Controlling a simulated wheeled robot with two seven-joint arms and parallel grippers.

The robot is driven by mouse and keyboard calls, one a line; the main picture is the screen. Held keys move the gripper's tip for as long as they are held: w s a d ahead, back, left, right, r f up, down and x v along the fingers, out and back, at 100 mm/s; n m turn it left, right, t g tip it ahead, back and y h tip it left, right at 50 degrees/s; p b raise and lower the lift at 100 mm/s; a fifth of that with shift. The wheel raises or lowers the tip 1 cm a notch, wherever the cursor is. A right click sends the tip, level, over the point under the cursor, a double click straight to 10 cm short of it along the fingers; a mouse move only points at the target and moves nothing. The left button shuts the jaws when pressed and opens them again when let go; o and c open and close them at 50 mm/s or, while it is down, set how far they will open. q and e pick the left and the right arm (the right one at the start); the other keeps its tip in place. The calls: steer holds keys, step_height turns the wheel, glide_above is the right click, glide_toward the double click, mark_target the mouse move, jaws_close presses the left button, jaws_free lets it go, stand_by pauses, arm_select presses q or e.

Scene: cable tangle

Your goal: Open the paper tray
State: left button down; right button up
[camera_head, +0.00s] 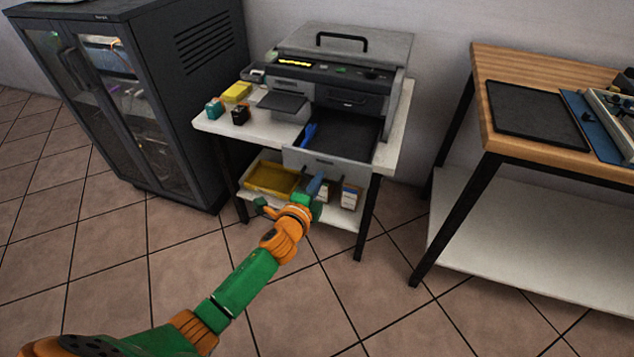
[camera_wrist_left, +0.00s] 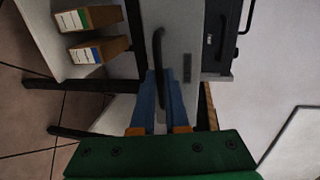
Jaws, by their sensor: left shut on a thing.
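The printer (camera_head: 340,75) stands on a small white table. Its paper tray (camera_head: 328,164) is pulled out toward me, and its dark inside shows behind the light grey front panel. My left gripper (camera_head: 314,188) is at the tray's front. In the left wrist view, the blue fingers of the gripper (camera_wrist_left: 163,98) are closed on the tray's black handle (camera_wrist_left: 158,50), which stands out from the grey front panel (camera_wrist_left: 183,40). A blue piece (camera_head: 309,133) shows at the left inside the tray. My right gripper is not in view.
On the white table (camera_head: 215,122) are a yellow block (camera_head: 236,92) and small cartridges (camera_head: 240,115). Its lower shelf holds a yellow bin (camera_head: 270,178) and small boxes (camera_head: 350,195). A dark cabinet (camera_head: 190,85) stands left, a wooden-topped bench (camera_head: 495,60) right. The floor in front is clear.

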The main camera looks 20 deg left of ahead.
arm_select(q)
steer(key=c, duration=1.2)
jaws_free()
steer(key=p+v, duration=0.2)
steer(key=v, duration=0.5)
